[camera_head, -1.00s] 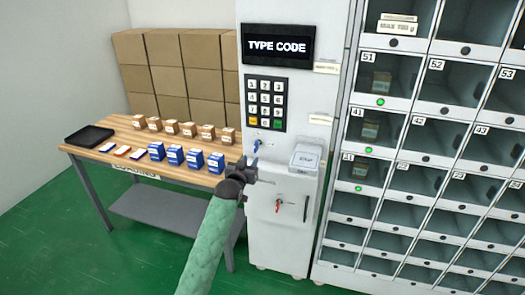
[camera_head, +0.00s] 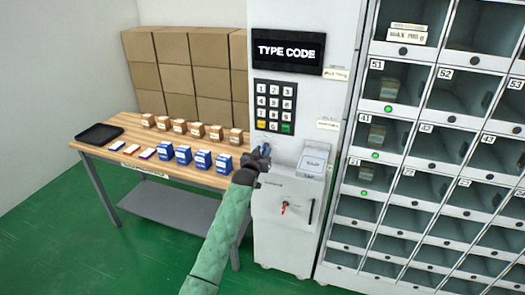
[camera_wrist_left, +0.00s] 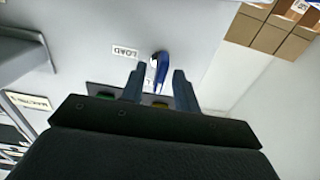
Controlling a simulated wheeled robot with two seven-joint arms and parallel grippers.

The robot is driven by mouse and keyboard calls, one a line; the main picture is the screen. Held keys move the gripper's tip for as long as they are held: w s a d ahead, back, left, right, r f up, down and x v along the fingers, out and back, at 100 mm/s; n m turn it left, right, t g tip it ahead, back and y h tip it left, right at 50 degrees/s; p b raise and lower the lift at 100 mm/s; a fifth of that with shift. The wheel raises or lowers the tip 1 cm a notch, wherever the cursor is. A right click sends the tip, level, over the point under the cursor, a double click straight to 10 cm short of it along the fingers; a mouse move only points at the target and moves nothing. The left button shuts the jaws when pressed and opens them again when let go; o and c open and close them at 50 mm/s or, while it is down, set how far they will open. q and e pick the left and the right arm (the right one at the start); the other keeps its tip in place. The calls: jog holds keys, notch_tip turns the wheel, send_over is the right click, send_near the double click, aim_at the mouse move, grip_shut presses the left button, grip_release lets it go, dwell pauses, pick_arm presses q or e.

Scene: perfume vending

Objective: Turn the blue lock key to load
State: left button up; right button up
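The blue lock key (camera_wrist_left: 160,68) sticks out of the grey machine front in the left wrist view, beside a LOAD label (camera_wrist_left: 125,52). My left gripper (camera_wrist_left: 158,88) is open, with one finger on each side of the key and a visible gap to both fingers. In the head view my left gripper (camera_head: 262,160) is just below the keypad (camera_head: 274,107), at the key's place, and mostly hides the key. The display (camera_head: 287,50) reads TYPE CODE. My right gripper is not in view.
A tray-like printed box (camera_head: 313,163) juts from the machine right of my gripper. A red key (camera_head: 284,208) sits lower down. The wooden table (camera_head: 110,150) with small boxes stands left. Numbered lockers (camera_head: 400,150) stand right, some with green lights.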

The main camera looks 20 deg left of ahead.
pick_arm(q)
grip_shut()
